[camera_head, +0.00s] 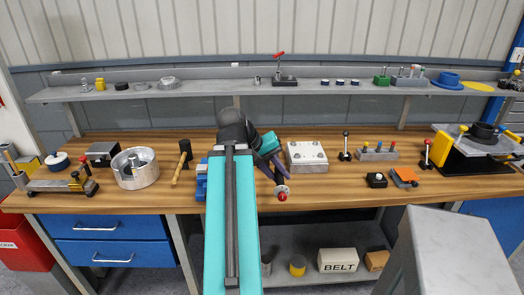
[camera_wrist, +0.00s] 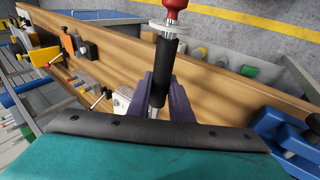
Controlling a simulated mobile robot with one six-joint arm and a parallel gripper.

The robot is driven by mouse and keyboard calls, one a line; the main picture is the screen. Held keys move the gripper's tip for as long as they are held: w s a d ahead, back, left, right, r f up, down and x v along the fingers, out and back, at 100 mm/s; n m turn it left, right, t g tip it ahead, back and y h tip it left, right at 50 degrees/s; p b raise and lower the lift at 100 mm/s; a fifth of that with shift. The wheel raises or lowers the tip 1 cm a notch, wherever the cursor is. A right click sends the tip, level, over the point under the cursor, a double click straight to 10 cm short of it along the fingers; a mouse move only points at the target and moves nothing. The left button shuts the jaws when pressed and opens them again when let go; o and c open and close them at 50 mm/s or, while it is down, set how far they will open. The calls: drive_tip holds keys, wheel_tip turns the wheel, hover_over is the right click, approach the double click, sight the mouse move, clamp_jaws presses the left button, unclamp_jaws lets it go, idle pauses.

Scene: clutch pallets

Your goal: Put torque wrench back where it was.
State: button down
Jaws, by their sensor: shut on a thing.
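The torque wrench shows in the wrist view as a black handle (camera_wrist: 165,62) with a silver disc and a red knob at its end. My gripper (camera_wrist: 160,88) has its purple fingers shut around the black handle. In the head view my gripper (camera_head: 272,172) is over the wooden bench, right of my teal arm. The wrench's silver and red end (camera_head: 282,191) points towards the bench's front edge there. The rest of the wrench is hidden behind the gripper and arm. I cannot tell whether it touches the bench.
A pale bolted block (camera_head: 307,168) stands just right of the gripper. A hammer (camera_head: 184,158) and a metal cylinder (camera_head: 135,172) are left of my arm. A blue object (camera_head: 201,184) is partly behind it. The shelf (camera_head: 215,92) runs above the bench (camera_head: 340,190).

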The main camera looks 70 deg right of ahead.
drive_tip(key=shift+d, duration=0.1)
drive_tip(key=shift+w+d, duration=0.8)
drive_tip(key=shift+d, duration=0.35)
drive_tip(key=shift+d+r+p, duration=0.1)
drive_tip(key=shift+r+p, duration=0.05)
drive_tip(key=shift+p, duration=1.05)
drive_tip(key=w+d+p, duration=0.1)
drive_tip(key=p, duration=0.5)
drive_tip(key=shift+d+p, duration=0.15)
drive_tip(key=shift+p, duration=0.25)
drive_tip(key=p, duration=0.7)
drive_tip(key=shift+w+d+f, duration=0.2)
drive_tip(key=w+d+f, duration=0.1)
drive_tip(key=w+d, duration=0.5)
drive_tip(key=d, duration=0.2)
drive_tip(key=shift+d+f+b, duration=0.15)
drive_tip(key=shift+d+b, duration=0.2)
drive_tip(key=shift+d, duration=0.05)
